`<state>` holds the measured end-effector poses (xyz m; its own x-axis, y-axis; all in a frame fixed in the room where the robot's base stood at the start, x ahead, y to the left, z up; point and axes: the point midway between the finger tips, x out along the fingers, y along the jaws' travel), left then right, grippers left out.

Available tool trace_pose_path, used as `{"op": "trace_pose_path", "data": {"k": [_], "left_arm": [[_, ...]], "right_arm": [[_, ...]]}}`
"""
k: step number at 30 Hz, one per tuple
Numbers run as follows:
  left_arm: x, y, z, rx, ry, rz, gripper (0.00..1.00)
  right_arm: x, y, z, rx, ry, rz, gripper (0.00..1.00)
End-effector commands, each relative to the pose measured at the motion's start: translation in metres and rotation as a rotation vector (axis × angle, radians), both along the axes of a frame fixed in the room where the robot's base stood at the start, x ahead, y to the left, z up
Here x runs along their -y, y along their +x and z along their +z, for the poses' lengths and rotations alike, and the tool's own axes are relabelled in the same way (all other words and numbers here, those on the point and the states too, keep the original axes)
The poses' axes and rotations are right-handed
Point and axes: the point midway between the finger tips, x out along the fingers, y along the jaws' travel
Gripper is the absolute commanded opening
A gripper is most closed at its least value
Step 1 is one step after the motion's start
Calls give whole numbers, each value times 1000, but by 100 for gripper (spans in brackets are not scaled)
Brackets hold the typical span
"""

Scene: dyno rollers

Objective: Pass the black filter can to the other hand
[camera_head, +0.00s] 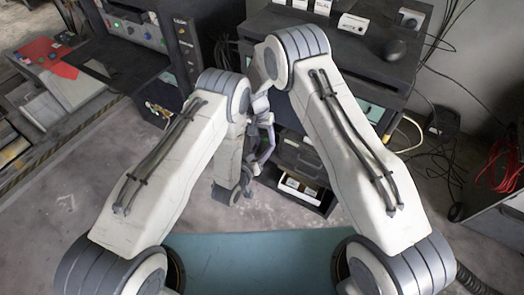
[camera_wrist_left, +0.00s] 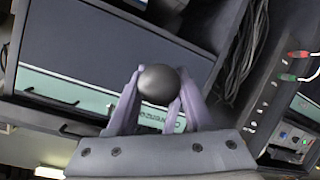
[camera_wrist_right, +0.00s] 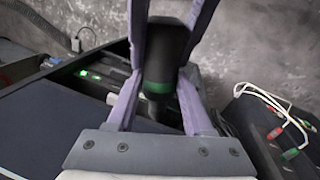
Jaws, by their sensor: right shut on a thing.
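The black filter can (camera_wrist_right: 160,55), with a green band near its lower end, stands between my two grippers in the right wrist view. My right gripper (camera_wrist_right: 158,85) is shut on it, with a purple finger on each side near the band. My left gripper's fingers come in from the top of that view and straddle the can's other end. In the left wrist view the can's round dark end (camera_wrist_left: 160,85) sits between the fingers of my left gripper (camera_wrist_left: 160,92), which look open around it. In the head view my arms largely hide the grippers and can.
A dark cabinet (camera_head: 330,42) with a mouse and small boxes on top stands behind my arms. Equipment (camera_head: 145,35) and a bench with red sheets (camera_head: 62,75) are at left. Cables and a red coil (camera_head: 503,160) lie at right. Open floor (camera_head: 60,215) is at lower left.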

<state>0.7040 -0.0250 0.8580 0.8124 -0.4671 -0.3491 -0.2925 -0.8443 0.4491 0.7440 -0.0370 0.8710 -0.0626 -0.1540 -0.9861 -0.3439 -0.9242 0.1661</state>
Motion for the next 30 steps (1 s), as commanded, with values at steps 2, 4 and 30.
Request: {"op": "trace_pose_path", "data": {"k": [2, 4, 30], "left_arm": [[4, 0, 3, 8, -7, -10, 0], [4, 0, 4, 9, -8, -12, 0], [3, 0, 2, 7, -6, -8, 0]], "right_arm": [[-3, 2, 0, 9, 6, -2, 0], [-3, 2, 0, 10, 7, -3, 59], [-15, 8, 81, 12, 7, -1, 86]]}}
